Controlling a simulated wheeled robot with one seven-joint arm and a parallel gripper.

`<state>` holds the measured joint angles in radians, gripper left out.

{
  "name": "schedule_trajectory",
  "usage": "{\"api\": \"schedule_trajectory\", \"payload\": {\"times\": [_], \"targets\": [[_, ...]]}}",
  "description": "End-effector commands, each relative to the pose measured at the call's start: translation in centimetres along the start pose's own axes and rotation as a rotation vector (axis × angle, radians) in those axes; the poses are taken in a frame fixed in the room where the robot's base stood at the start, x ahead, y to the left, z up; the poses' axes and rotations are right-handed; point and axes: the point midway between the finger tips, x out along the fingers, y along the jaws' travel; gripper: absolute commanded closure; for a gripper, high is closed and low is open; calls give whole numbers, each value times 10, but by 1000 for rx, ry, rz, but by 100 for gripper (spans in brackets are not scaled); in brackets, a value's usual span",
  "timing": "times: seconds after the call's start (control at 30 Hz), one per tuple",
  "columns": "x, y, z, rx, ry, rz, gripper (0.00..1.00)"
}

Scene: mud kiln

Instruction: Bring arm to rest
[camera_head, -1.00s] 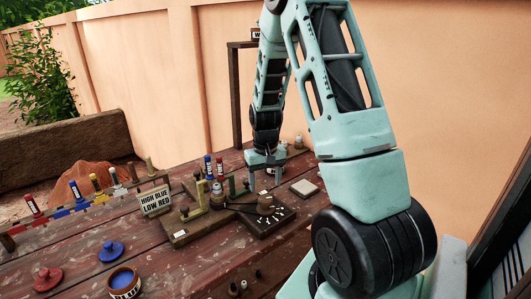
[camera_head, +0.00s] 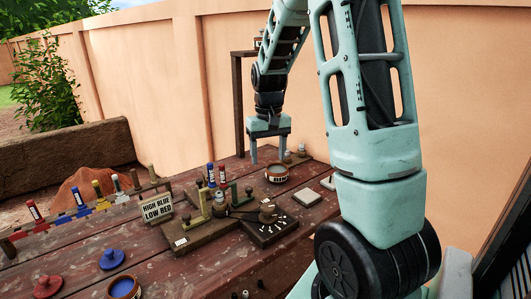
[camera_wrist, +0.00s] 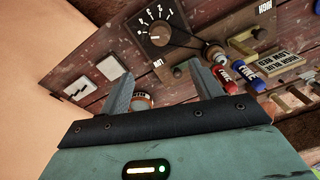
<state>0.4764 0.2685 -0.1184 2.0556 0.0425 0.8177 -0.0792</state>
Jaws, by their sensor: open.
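My gripper (camera_head: 268,155) is open and empty, pointing down above the back part of the wooden table (camera_head: 150,235). Its two fingers (camera_wrist: 160,95) show spread apart in the wrist view. My arm reaches over from the right of the head view.
A dial board (camera_head: 268,230) with a lever and posts stands mid-table beside a sign reading HIGH BLUE LOW RED (camera_head: 157,208). Red and blue tubes (camera_head: 222,173) stand behind. A dark post frame (camera_head: 238,105) rises behind.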

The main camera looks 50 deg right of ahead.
Motion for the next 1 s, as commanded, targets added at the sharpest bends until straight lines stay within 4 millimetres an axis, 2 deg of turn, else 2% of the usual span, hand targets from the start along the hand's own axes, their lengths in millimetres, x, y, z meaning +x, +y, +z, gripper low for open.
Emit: {"api": "schedule_trajectory", "payload": {"times": [0.37,0.47,0.57,0.6,0.67,0.7,0.77,0.8,0.87,0.9,1.0], "targets": [[0,-2,0,-4,0,-1,36],[0,-29,7,-61,1,-11,36],[-2,-79,27,-175,2,-29,36],[-3,-103,40,-235,3,-38,36],[-4,-140,64,-332,3,-50,36],[-4,-163,83,-399,1,-57,36],[-4,-194,114,-502,0,-66,36],[-4,-212,137,-572,-1,-71,36],[-4,-235,175,-682,-4,-74,36],[-3,-247,200,-754,-4,-76,36],[0,-264,263,-926,-5,-74,36]]}}
